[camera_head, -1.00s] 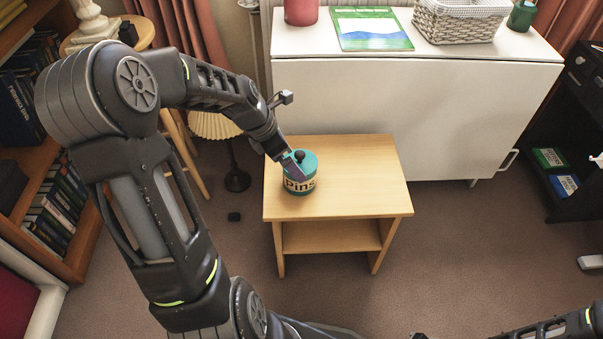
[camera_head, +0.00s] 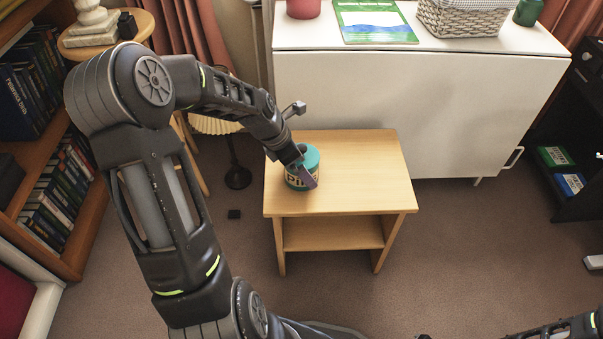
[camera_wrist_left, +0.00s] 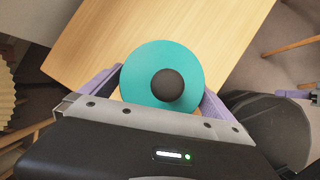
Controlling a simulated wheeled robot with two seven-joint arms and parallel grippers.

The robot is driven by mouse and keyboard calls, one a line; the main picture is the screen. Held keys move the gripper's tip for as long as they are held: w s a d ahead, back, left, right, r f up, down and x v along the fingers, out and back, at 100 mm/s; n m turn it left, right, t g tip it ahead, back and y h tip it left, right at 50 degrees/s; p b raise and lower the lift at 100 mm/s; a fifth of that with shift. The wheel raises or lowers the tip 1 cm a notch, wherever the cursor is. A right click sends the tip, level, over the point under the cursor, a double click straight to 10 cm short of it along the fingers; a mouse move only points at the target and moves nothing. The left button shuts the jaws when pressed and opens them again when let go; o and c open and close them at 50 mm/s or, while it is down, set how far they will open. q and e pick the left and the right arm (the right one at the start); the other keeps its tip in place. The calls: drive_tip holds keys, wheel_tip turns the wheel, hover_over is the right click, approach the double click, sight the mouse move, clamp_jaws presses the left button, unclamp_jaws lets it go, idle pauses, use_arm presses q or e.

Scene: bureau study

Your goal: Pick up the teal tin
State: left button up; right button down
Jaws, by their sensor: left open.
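The teal tin (camera_head: 310,160) stands upright on the left part of a small wooden table (camera_head: 365,170). It has a pale label with dark letters, partly hidden by my gripper. In the left wrist view its round teal lid (camera_wrist_left: 140,70) with a black knob (camera_wrist_left: 167,85) is seen from above. My left gripper (camera_head: 304,181) is at the tin, open, with its purple fingers on either side of the lid in the wrist view. I cannot tell whether the fingers touch the tin.
A white cabinet (camera_head: 400,110) stands behind the table, with a green booklet (camera_head: 374,22) and a wicker basket (camera_head: 462,20) on top. A lamp (camera_head: 236,176) stands to the left of the table. The table's right half is clear.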

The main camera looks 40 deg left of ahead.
use_arm(q)
drive_tip(key=shift+w+d+f, duration=0.15)
drive_tip(key=shift+f, duration=0.3)
drive_tip(key=shift+c, duration=0.4)
drive_tip(key=c, duration=1.2)
